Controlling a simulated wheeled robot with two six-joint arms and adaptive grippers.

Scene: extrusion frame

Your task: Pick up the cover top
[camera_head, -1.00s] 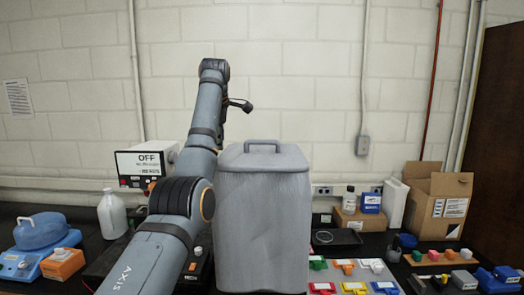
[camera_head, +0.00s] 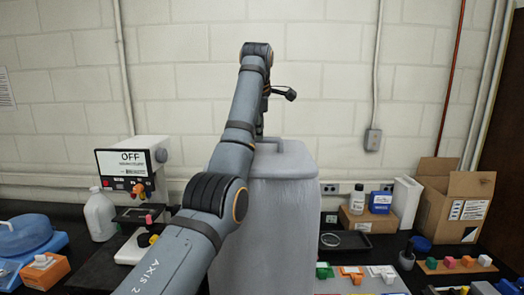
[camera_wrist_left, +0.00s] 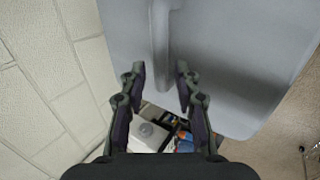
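The cover top is a tall grey box-like cover (camera_head: 282,220) with a flat top, standing upright on the dark bench. In the left wrist view its top (camera_wrist_left: 235,50) fills the upper part, with a raised bar handle (camera_wrist_left: 160,45) running from the top edge towards the fingers. My left gripper (camera_wrist_left: 160,78) is open above the top, and the handle's near end lies between its fingertips in the picture. I cannot tell the height gap. My right gripper is not in view.
A white device marked OFF (camera_head: 132,160) and a white jug (camera_head: 99,215) stand left of the cover. A blue item (camera_head: 25,236) is at the far left. A cardboard box (camera_head: 455,205), a black tray (camera_head: 345,242) and coloured parts (camera_head: 350,272) lie to the right. The wall is behind.

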